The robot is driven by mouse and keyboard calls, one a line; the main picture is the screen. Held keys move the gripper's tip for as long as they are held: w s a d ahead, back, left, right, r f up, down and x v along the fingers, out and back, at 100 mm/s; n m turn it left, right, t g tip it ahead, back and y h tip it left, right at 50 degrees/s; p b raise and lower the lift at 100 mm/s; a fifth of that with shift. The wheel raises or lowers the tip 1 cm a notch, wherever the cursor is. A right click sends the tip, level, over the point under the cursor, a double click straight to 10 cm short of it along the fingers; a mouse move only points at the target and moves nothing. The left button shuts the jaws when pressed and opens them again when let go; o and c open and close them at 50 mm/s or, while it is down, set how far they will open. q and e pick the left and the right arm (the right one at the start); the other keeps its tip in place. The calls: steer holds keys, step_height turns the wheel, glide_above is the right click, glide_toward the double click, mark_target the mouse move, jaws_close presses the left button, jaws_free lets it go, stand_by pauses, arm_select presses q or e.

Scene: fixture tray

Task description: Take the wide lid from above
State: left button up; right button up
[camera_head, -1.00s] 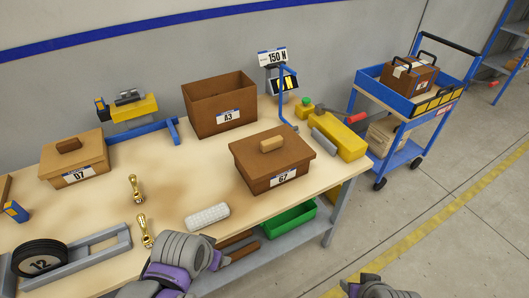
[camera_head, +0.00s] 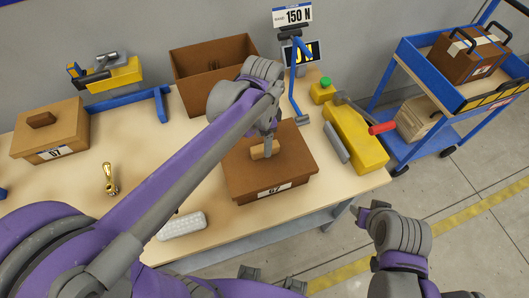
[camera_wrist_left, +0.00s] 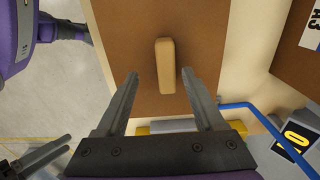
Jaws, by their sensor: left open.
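The wide brown lid (camera_head: 290,165) lies flat on the box labelled G7 (camera_head: 272,196) near the table's right end. Its pale wooden handle (camera_head: 258,152) stands up from the middle. My left gripper (camera_head: 268,148) is over the lid from above, open, and partly covers the handle in the head view. In the left wrist view the handle (camera_wrist_left: 165,66) shows between and just beyond the fingertips (camera_wrist_left: 160,76); I see no contact. My right gripper (camera_head: 367,212) is off the table's right front edge, away from the lid; its opening is unclear.
An open brown box (camera_head: 203,82) stands behind, partly hidden by my left arm. A yellow tool with a red handle (camera_head: 358,138) is close on the right. A smaller lidded box D7 (camera_head: 52,130) is at the left. A white roll (camera_head: 182,226) lies in front.

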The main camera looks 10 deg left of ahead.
arm_select(q)
steer(key=f, duration=0.2)
steer(key=w+f, duration=0.1)
steer(key=f, duration=0.1)
steer(key=shift+w+d+f, duration=0.1)
steer(key=shift+f, duration=0.5)
jaws_close()
